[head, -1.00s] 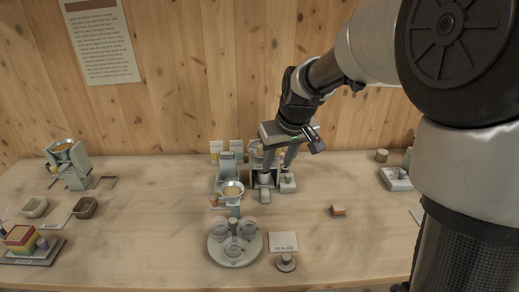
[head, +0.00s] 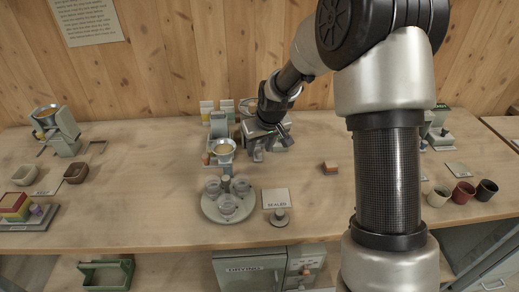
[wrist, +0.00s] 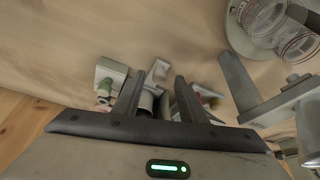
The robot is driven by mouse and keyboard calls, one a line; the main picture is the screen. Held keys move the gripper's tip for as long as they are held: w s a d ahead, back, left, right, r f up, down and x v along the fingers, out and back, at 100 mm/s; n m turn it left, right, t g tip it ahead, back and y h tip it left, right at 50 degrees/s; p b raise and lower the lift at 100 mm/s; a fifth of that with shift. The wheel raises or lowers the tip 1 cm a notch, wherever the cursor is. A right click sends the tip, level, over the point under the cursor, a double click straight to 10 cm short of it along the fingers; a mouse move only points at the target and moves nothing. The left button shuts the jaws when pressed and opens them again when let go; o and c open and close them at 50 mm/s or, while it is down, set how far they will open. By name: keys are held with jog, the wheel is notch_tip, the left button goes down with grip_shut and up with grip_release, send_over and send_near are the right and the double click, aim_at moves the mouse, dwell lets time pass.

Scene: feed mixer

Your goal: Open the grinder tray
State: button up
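The grinder (head: 247,129) stands at the back middle of the bench, mostly hidden behind my gripper (head: 264,149) in the head view. In the wrist view my gripper (wrist: 157,76) is open, its two dark fingers spread apart. A pale grey piece that looks like the grinder tray's front or handle (wrist: 158,70) shows between and just beyond the fingertips, with a grey cylinder (wrist: 147,100) nearer the palm. I cannot tell whether the fingers touch either. How far the tray is out is hidden in the head view.
A small hopper device (head: 223,150) stands left of my gripper, close to its side. A round tray with glass jars (head: 228,213) and a SEALED card (head: 276,198) lie in front. An orange-topped block (head: 330,167) lies to the right. Bare bench surrounds it.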

jog(key=shift+w+f, duration=0.2)
jog(key=shift+f, duration=0.2)
jog(key=shift+c, duration=0.3)
